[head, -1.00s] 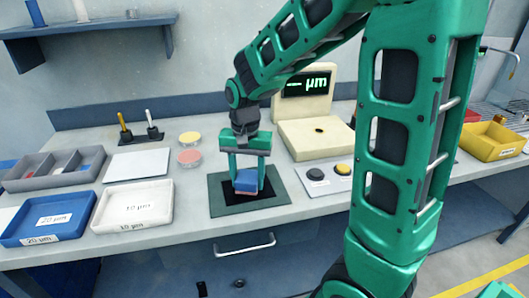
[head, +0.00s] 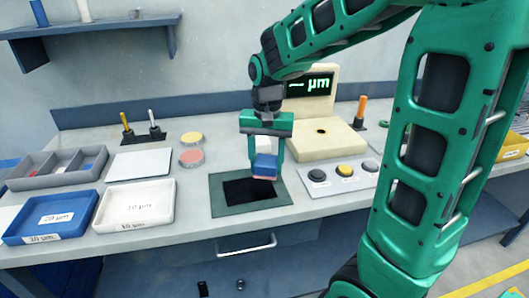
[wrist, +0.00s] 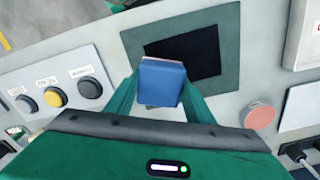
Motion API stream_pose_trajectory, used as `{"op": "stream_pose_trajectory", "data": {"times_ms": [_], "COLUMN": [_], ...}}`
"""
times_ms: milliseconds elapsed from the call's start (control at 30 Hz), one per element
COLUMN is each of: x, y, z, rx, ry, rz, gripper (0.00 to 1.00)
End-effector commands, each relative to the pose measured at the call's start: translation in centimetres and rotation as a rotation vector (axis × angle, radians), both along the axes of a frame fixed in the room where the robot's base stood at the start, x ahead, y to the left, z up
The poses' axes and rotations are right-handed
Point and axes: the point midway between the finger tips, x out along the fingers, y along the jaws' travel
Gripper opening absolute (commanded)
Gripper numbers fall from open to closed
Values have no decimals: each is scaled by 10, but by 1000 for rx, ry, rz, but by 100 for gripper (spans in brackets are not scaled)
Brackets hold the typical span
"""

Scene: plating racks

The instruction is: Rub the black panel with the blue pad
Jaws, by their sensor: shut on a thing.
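The black panel (head: 246,191) lies flat on the bench in a dark green-grey frame (head: 226,207). It also shows in the wrist view (wrist: 198,57). My gripper (head: 264,168) is shut on the blue pad (head: 265,165), which has a pinkish underside. In the head view the pad is at the panel's right back edge. In the wrist view the pad (wrist: 161,82) overlaps the panel's near edge. I cannot tell whether the pad touches the surface.
A cream gauge (head: 318,140) with a "µm" display stands behind right. Several push buttons (head: 344,170) sit right of the panel. A blue tray (head: 40,235), a white tray (head: 120,222) and a grey divided bin (head: 20,182) are left.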

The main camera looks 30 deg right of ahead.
Motion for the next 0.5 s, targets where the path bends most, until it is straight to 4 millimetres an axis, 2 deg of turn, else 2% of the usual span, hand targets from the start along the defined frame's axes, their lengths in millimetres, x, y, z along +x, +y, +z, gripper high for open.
{"op": "stream_pose_trajectory", "data": {"times_ms": [300, 500], "x": [0, 0], "y": [-1, -3], "z": [28, 34], "rx": [0, 1], "ry": [-1, 1], "rz": [-2, -4], "gripper": [24, 24]}}
